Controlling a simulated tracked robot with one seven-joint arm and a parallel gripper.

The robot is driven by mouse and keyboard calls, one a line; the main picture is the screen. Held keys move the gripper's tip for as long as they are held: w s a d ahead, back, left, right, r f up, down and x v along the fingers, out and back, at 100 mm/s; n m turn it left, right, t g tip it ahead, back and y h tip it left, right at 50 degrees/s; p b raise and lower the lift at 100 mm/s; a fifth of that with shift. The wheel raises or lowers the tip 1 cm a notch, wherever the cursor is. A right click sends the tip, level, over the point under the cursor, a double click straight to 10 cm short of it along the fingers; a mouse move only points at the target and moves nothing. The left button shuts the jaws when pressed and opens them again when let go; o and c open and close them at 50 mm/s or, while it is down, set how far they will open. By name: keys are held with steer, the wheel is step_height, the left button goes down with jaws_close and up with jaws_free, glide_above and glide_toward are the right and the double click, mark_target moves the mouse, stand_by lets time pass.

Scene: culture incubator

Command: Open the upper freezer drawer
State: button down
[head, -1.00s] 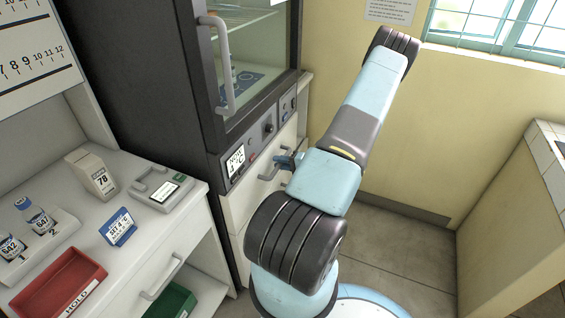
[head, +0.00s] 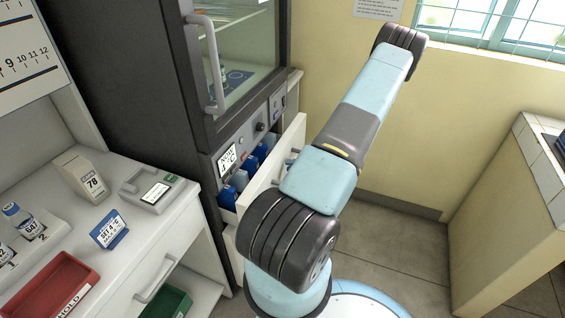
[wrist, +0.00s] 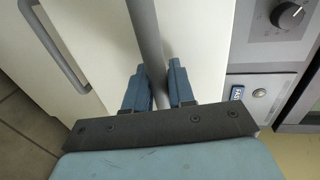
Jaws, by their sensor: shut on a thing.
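The upper freezer drawer (head: 288,155) below the incubator's control panel stands pulled out part way. Blue-and-white items (head: 240,180) show inside it. In the wrist view, my gripper (wrist: 160,80) has its two blue fingers on either side of the drawer's grey bar handle (wrist: 146,35), shut on it. The white drawer front (wrist: 195,45) lies behind the handle. In the head view my arm hides most of the gripper and handle. A second handle (wrist: 55,45) on another white front shows at the left of the wrist view.
The dark incubator cabinet (head: 130,80) with its glass door stands above the drawer. At left, a white bench (head: 185,205) holds a red HOLD tray (head: 50,290), vials, a box and a blue card. Floor (head: 400,245) is clear to the right.

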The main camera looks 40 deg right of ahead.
steer(key=f+v, duration=0.1)
steer(key=v, duration=0.7)
steer(key=s+f+v, duration=0.1)
steer(key=f+v, duration=0.1)
steer(key=v, duration=0.6)
steer(key=shift+s+f, duration=0.2)
steer(key=shift+f, duration=0.15)
steer(key=c, duration=1.3)
jaws_free()
steer(key=shift+o, duration=0.9)
steer(key=shift+d, duration=0.15)
steer(key=shift+r, duration=0.1)
steer(key=v, duration=1.3)
steer(key=shift+s+d, duration=0.2)
steer(key=shift+s, duration=0.1)
steer(key=shift+s, duration=0.1)
